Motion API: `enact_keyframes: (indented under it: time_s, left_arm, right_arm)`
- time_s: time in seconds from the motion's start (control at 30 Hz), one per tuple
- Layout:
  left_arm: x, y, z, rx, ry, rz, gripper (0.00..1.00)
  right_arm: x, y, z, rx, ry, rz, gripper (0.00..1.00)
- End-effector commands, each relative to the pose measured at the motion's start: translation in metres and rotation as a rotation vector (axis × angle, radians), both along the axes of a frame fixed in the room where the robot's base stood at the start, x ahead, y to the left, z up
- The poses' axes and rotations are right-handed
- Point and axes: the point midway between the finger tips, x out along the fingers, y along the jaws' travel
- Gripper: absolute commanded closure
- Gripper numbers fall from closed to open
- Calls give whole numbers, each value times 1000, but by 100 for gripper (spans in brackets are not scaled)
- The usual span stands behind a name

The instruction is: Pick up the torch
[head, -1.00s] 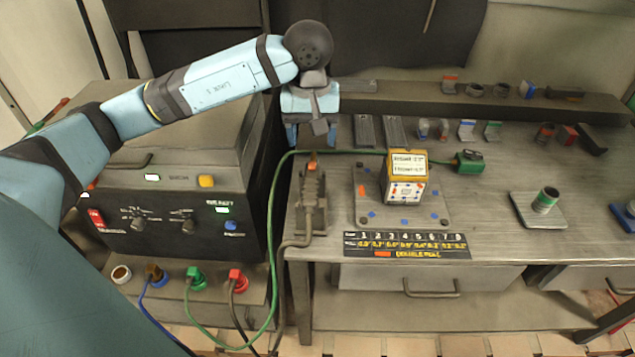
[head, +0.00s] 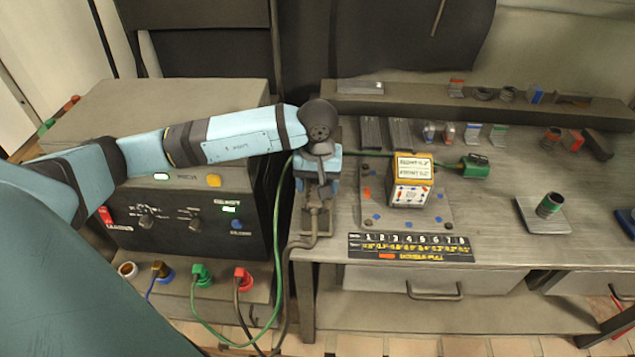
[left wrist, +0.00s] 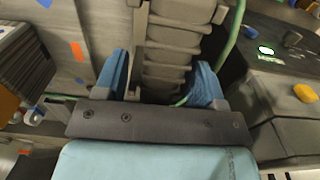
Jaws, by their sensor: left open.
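The torch (head: 316,214) stands at the left end of the bench, mostly hidden under my left gripper (head: 318,178) in the head view. The fingers are open, one on each side of the handle, with a gap visible at least on the right side. Whether either finger touches it I cannot tell. My right gripper is in neither view.
A dark welding machine (head: 185,215) stands left of the bench. A yellow-topped cube (head: 408,185) sits on a plate right of the torch, near a green clamp (head: 474,166). A green cable (head: 277,230) and a grey hose run close by. A shelf (head: 420,103) lies behind.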

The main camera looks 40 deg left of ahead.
Motion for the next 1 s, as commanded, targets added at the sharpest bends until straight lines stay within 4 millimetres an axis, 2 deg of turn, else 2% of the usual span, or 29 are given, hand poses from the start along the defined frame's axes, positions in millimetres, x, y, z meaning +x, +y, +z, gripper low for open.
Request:
enact_keyframes:
  time_s: [0.27,0.3,0.53,0.83,1.0]
  left_arm:
    - [0,0,-6,1,-1,-1,36]
    - [0,0,-6,1,-1,-1,38]
    - [0,0,-6,0,0,0,90]
    - [0,0,-4,0,-2,0,90]
    - [1,0,7,-1,-4,1,90]
  right_arm:
    - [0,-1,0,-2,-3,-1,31]
    - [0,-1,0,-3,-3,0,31]
    - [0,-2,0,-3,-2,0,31]
    - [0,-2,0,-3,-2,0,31]
    - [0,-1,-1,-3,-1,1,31]
